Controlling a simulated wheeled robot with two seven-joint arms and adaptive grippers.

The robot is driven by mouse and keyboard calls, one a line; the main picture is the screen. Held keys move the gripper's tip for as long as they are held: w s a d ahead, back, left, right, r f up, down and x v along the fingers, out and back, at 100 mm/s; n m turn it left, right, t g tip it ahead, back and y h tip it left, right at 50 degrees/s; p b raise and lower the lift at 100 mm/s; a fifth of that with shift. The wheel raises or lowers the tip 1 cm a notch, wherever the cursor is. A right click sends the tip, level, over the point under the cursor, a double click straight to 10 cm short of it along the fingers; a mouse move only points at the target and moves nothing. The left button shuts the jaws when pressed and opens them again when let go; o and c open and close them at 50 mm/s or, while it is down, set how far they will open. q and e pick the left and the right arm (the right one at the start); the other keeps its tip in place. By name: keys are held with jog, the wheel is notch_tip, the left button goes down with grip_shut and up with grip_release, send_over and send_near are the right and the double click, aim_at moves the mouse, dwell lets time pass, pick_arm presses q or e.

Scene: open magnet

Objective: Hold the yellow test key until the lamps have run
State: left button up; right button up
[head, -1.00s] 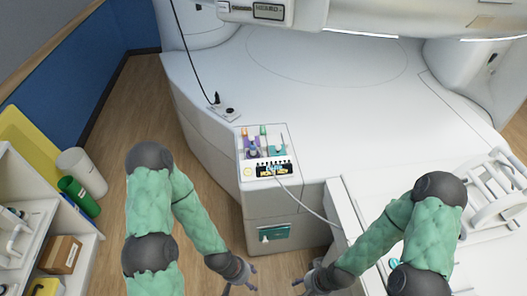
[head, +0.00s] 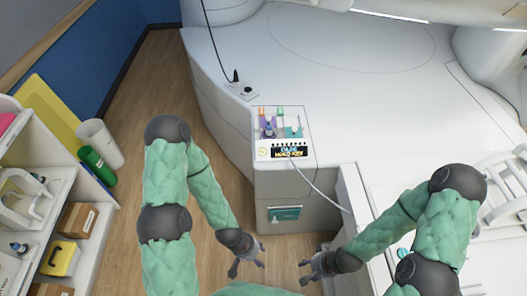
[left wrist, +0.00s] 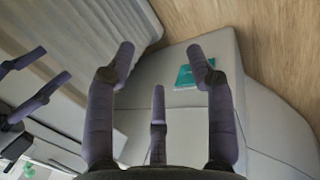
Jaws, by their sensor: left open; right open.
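The small round yellow test key (head: 263,152) is at the left of the front panel on the console corner. Beside it is a dark display (head: 289,152) with yellow and blue lettering, too small to read surely. A row of small dark lamps (head: 290,145) seems to run above the display; none looks lit. My left gripper (head: 248,268) is open and empty, in front of and below the console. My right gripper (head: 303,272) is open and empty to its right. Neither touches the key. The left wrist view shows the left fingers (left wrist: 158,75) spread, with nothing between them.
Colored items stand in a tray (head: 303,118) behind the panel. A pale cable (head: 322,190) runs from the console to the right. The white couch (head: 352,190) lies near my right arm. Shelves (head: 90,255) and a green cylinder (head: 97,165) stand left. Floor between is clear.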

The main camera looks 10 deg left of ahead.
pick_arm(q)
jog(key=shift+c, duration=0.2)
grip_shut()
dwell(1.1)
